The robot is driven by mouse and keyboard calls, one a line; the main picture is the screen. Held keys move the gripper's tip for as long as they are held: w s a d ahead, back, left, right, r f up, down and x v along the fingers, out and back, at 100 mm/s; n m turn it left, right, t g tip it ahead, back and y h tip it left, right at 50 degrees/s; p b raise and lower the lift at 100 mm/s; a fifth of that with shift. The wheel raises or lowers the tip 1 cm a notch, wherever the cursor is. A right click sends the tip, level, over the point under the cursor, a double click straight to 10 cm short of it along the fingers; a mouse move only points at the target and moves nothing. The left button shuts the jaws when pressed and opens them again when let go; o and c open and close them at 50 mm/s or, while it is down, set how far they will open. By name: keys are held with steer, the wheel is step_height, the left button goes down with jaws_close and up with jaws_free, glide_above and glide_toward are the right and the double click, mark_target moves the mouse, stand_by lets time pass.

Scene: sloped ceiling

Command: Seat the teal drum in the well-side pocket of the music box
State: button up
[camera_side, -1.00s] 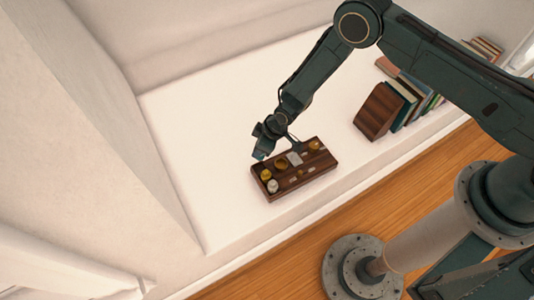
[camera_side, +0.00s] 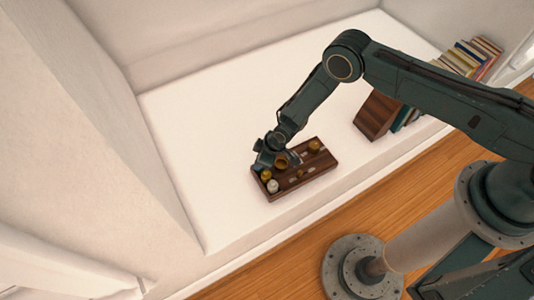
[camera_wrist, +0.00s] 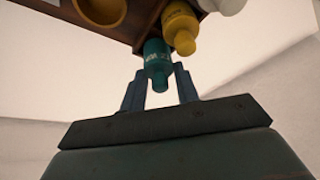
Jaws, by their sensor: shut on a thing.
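The teal drum (camera_wrist: 156,60) is a small bottle-shaped piece with pale markings, between the two fingers of my gripper (camera_wrist: 160,80) in the wrist view. My gripper is shut on it. The drum overlaps the edge of the dark brown music box (camera_wrist: 136,36), beside a yellow drum (camera_wrist: 180,24); I cannot tell whether it is inside a pocket. In the side view my gripper (camera_side: 265,162) is at the left end of the music box (camera_side: 306,178), and it hides the teal drum and the spot below it.
A white piece (camera_side: 273,186) stands next to the yellow drum in the box. A gold round part (camera_side: 281,161) and another gold piece (camera_side: 314,145) sit further along it. Books (camera_side: 470,55) and a brown block (camera_side: 376,115) stand to the right. The white surface left of the box is clear.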

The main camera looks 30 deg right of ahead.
steer(key=shift+f, duration=0.6)
steer(key=shift+f, duration=0.15)
steer(key=o, duration=1)
steer(key=v, duration=1.2)
